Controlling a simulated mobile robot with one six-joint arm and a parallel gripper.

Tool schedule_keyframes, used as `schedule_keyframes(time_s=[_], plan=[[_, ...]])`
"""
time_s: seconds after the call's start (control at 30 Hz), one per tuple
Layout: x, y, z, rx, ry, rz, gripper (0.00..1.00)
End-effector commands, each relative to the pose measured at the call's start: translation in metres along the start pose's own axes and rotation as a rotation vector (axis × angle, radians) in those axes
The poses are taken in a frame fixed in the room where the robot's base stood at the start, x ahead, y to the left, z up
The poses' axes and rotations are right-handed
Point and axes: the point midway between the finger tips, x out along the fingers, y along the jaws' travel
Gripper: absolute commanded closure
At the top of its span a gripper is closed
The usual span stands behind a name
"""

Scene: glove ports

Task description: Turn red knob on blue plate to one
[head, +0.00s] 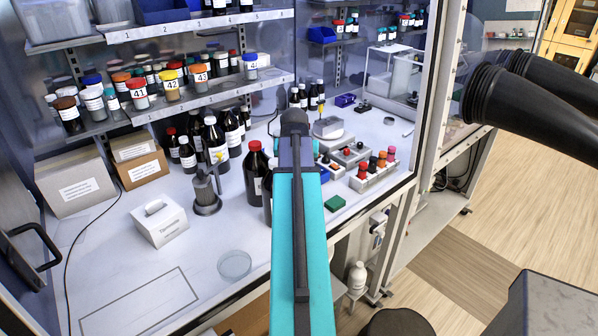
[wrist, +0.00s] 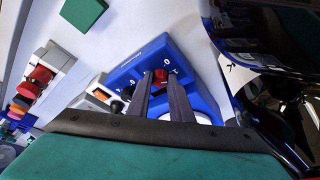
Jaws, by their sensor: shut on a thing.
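The blue plate (wrist: 124,68) is in the middle of the wrist view, with white 0 and 1 style marks on its face. The red knob (wrist: 160,76) sits on it, between the tips of my gripper (wrist: 160,84), which is shut on the knob. The knob's exact pointing direction is hard to read, as the fingers cover part of it. In the head view, my teal arm hides the gripper and the knob; only a blue edge (head: 325,175) shows beside the arm.
A grey box with several coloured knobs (head: 374,170) stands right of the arm. A green block (head: 335,203) lies in front of it. Dark bottles (head: 256,172) stand close left of the arm. A glass dish (head: 234,265) lies at the front, with clear bench around it.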

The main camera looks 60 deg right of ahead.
Motion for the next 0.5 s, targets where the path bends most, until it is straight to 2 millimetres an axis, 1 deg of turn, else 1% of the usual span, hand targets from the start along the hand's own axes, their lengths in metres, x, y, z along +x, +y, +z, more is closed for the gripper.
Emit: schedule_keyframes(time_s=[0.2, 0.5], plan=[[-0.0006, 0.0006, -0.0018, 0.047, 0.004, 0.021, 1.00], [-0.0005, 0.0008, -0.0019, 0.056, 0.004, 0.024, 1.00]])
